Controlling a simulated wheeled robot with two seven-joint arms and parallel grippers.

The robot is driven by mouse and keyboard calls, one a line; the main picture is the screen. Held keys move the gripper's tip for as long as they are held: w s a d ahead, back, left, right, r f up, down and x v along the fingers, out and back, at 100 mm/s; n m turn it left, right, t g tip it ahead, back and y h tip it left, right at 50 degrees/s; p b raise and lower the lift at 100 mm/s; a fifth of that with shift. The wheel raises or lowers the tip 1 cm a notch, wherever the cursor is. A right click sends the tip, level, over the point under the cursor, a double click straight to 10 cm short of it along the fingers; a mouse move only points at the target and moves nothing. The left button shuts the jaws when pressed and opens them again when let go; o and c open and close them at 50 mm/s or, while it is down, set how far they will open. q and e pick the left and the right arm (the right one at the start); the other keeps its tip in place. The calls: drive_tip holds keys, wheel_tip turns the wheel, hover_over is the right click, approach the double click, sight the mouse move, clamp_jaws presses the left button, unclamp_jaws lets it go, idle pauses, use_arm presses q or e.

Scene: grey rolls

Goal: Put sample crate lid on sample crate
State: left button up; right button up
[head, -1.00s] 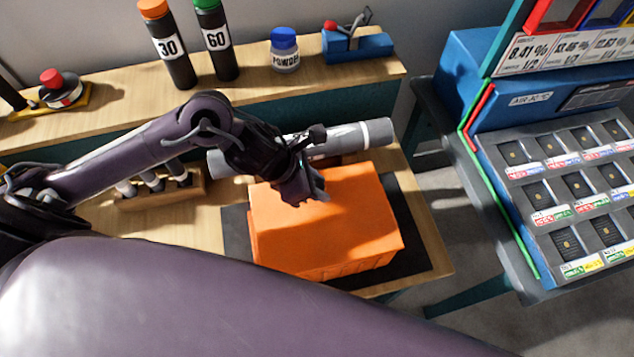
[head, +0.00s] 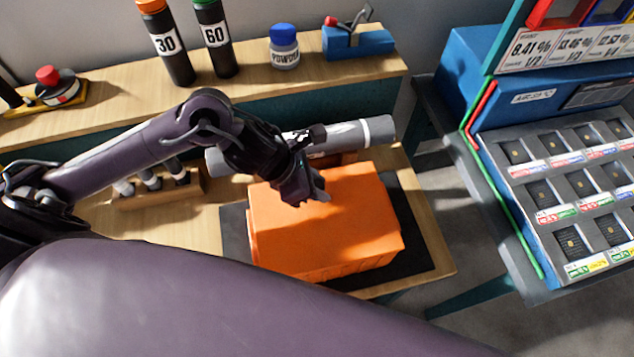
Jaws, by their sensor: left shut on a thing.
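The orange sample crate (head: 325,270) stands on a dark mat on the wooden table, its ribbed front wall showing. A flat orange top, the sample crate lid (head: 345,220), covers the crate's opening. Lid and crate share one colour, so I cannot tell whether the lid sits fully down or a little above the rim. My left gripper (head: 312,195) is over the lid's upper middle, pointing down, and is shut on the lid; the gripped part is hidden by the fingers. My right gripper is not in view.
A grey roll (head: 365,133) lies just behind the crate, close to my left gripper. A wooden rack (head: 160,193) stands to the left. The back shelf holds several bottles and a powder jar (head: 285,50). A sample panel (head: 575,190) stands right, across a gap.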

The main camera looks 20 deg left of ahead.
use_arm(q)
drive_tip(key=o, duration=1.1)
drive_tip(key=b+v, duration=0.1)
drive_tip(key=v, duration=0.5)
drive_tip(key=shift+s+a+r, duration=0.1)
drive_tip(key=shift+a+r, duration=0.1)
drive_tip(key=shift+s+a+r, duration=0.2)
drive_tip(key=shift+r, duration=0.4)
